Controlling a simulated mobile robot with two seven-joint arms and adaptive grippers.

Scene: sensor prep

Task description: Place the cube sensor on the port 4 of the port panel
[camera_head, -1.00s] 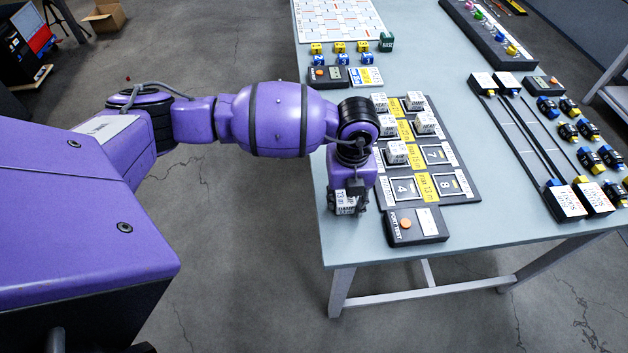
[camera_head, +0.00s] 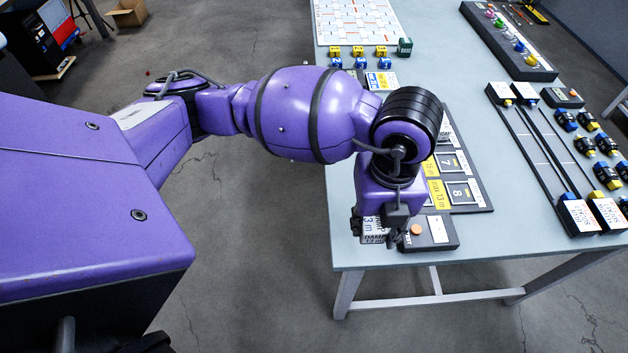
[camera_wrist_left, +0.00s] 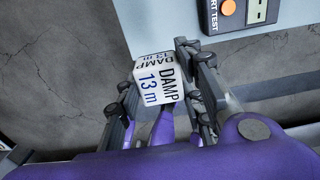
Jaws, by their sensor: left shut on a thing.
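My left gripper (camera_head: 380,224) is shut on the cube sensor (camera_head: 372,232), a white cube with dark print. In the left wrist view the cube sensor (camera_wrist_left: 158,84) reads DAMP 13 m and sits between the two fingers of the gripper (camera_wrist_left: 160,95). The gripper is near the table's front left edge, beside the port test box. The port panel (camera_head: 472,209) is mostly hidden behind my left arm in the head view; ports 7 and 8 show, and port 4 is hidden. My right gripper is not in view.
The port test box (camera_head: 428,233) with an orange button lies at the panel's near end; it also shows in the left wrist view (camera_wrist_left: 236,14). A rail rack (camera_head: 545,150) and several small blocks stand at the right. The table (camera_head: 480,255) is clear between panel and rack.

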